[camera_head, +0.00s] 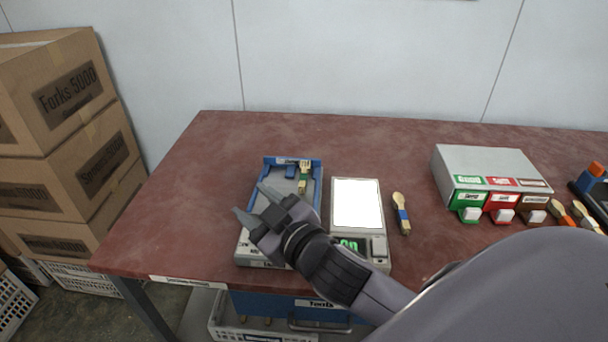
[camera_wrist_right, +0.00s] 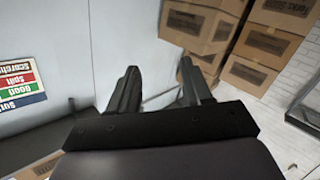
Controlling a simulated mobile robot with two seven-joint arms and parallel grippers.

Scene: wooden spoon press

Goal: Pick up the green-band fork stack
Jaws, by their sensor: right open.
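A small wooden bundle with a green band (camera_head: 303,178), its top looking fork-like, stands at the back right of a blue-walled tray (camera_head: 318,190) on the table. My right gripper (camera_head: 249,200) is open and empty, with its fingers over the left part of the tray, to the left of the bundle and apart from it. In the right wrist view, the open fingers (camera_wrist_right: 159,82) have only wall and boxes beyond them, and the bundle does not show. My left gripper is not in view.
A device with a bright white plate (camera_head: 356,203) stands right of the tray. A blue-banded wooden spoon bundle (camera_head: 401,214) lies beside it. A grey box with coloured labels (camera_head: 488,170) is farther right. Cartons (camera_head: 70,150) stand left of the table. The table's back is clear.

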